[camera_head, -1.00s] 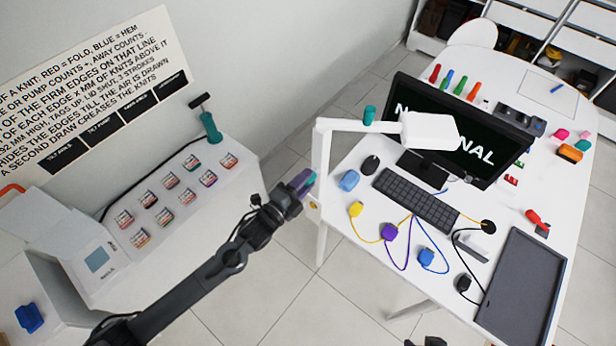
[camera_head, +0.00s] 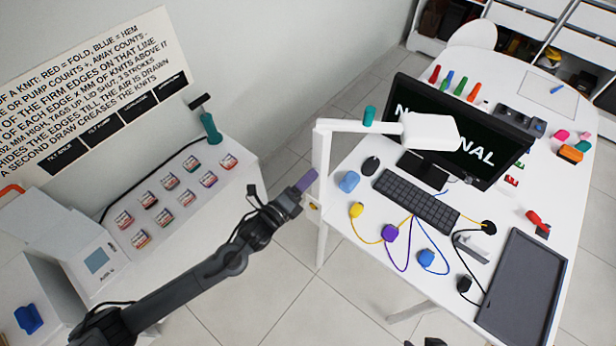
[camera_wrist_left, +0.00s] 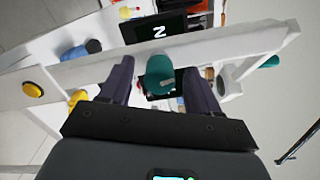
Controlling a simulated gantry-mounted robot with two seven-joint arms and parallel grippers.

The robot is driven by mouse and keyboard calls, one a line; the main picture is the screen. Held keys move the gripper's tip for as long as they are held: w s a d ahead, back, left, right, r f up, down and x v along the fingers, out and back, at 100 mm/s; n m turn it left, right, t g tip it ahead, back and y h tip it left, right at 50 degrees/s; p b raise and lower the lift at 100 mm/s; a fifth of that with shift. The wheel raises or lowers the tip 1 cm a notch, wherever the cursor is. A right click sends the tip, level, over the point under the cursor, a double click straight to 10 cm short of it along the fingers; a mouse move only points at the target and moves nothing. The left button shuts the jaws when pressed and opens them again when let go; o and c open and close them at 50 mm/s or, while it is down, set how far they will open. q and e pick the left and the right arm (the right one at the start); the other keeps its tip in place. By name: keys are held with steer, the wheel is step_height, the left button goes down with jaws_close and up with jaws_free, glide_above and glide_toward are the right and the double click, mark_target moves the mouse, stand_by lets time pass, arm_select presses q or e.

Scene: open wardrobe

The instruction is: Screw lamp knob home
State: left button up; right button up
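The white desk lamp has an upright post (camera_head: 322,160), with its arm and white head (camera_head: 430,131) above the desk. In the left wrist view, a teal knob (camera_wrist_left: 160,74) sits at the post between my left gripper's fingers (camera_wrist_left: 160,85). The fingers are apart, with a gap on each side of the knob. How far the knob is screwed in cannot be told. In the head view, my left gripper (camera_head: 304,181) reaches the post, and a purple-grey finger hides the knob. A dark part at the bottom edge may be my right gripper (camera_head: 430,342); its fingers cannot be made out.
A yellow knob (camera_wrist_left: 34,90) is lower on the post. Another teal knob (camera_head: 369,115) stands on the lamp arm. The desk holds a monitor, keyboard (camera_head: 417,200), mouse, cables and a dark tray (camera_head: 522,287). A white cabinet with small labelled jars stands at left.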

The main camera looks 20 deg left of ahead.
arm_select(q)
steer(key=shift+c, duration=0.4)
steer(key=n+p, duration=0.1)
steer(key=n, duration=0.2)
steer(key=shift+r, duration=0.15)
steer(key=n+p, duration=0.1)
steer(key=n, duration=0.4)
steer(key=shift+n, duration=0.4)
steer(key=n+p, duration=0.1)
steer(key=n, duration=0.4)
steer(key=shift+p, duration=0.4)
steer(key=n, duration=0.3)
steer(key=shift+p, duration=0.3)
